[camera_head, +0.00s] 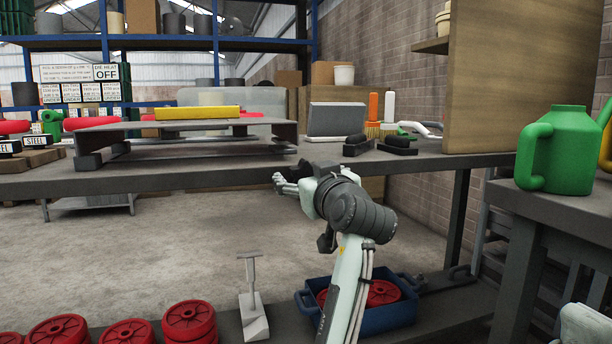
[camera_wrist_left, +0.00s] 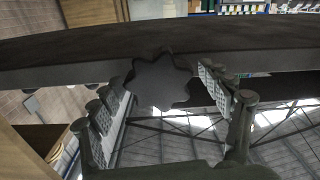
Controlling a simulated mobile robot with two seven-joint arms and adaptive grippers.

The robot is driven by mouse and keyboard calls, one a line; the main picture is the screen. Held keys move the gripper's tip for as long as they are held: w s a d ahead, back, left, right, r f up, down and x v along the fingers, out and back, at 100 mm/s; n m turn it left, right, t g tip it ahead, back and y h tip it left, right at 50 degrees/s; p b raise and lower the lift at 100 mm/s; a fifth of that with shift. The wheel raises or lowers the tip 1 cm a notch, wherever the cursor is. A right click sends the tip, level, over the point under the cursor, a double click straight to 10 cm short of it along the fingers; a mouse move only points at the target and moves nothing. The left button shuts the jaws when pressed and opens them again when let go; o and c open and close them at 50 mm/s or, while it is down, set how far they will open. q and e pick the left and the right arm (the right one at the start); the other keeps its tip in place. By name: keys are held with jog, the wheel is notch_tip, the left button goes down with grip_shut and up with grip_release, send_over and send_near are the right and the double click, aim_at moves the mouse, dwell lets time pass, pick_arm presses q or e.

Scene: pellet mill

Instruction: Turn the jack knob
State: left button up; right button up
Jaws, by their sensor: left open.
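A dark, lobed knob (camera_wrist_left: 160,80) shows in the left wrist view, in front of a long dark edge. I take it to be the jack knob. My left gripper (camera_wrist_left: 168,88) is open, with one ribbed finger on each side of the knob. I cannot tell whether either finger touches it. In the head view my left gripper (camera_head: 282,182) is at the front edge of the bench, at the right end of a low dark platform (camera_head: 262,131). The knob cannot be made out clearly there. My right gripper's fingers are out of view.
A yellow bar (camera_head: 198,112) lies on the platform. Dark blocks (camera_head: 397,145) and a grey panel (camera_head: 337,119) stand on the bench (camera_head: 220,170). A green jug (camera_head: 566,150) is at the right. A blue crate (camera_head: 400,318) and red wheels (camera_head: 188,320) are low in front.

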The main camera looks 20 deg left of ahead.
pick_arm(q)
jog(key=v, duration=1.2)
